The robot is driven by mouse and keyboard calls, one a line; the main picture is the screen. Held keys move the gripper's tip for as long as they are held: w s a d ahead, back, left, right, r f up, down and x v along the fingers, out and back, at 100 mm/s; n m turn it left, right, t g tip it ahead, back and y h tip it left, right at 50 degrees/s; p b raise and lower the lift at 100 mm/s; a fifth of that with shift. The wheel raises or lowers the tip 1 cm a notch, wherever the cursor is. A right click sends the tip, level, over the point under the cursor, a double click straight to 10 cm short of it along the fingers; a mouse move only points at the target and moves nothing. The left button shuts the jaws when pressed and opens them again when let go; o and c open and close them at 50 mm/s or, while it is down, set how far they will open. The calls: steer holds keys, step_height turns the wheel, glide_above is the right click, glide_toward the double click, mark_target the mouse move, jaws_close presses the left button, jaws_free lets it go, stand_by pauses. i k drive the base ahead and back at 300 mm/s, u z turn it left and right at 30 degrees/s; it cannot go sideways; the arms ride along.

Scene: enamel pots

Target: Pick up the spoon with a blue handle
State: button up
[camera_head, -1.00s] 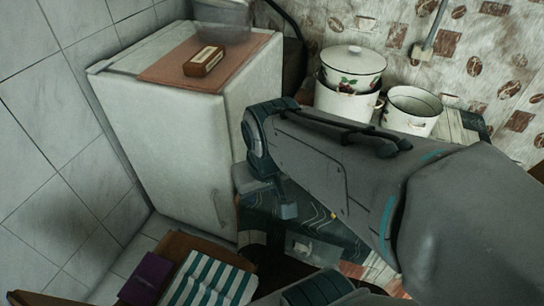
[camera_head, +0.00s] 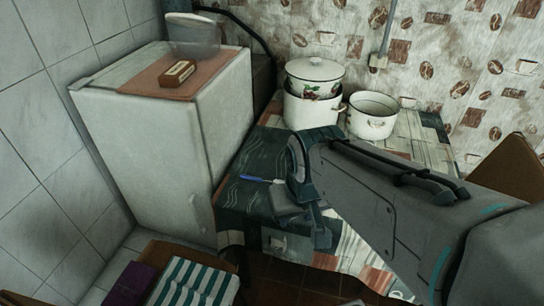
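The spoon with a blue handle (camera_head: 254,178) lies on the dark patterned cloth of the table, just right of the fridge. Its blue handle points left; its pale end runs right toward my wrist, and part of it may be hidden. My gripper (camera_head: 321,236) is to the right of the spoon and nearer the front, apart from it, over the table's front part. The fingers are small and seen from behind, so I cannot tell how far apart they are. I see nothing held.
A white fridge (camera_head: 150,150) stands close on the left, with a brown box (camera_head: 177,73) and a clear container (camera_head: 195,37) on top. A lidded enamel pot (camera_head: 314,75) and an open white pot (camera_head: 373,116) stand behind my arm. A striped cloth (camera_head: 192,284) is at the lower left.

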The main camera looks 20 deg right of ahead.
mark_target(252, 178)
steer(key=z, duration=0.35)
steer(key=i, duration=0.55)
steer(key=u, duration=1.55)
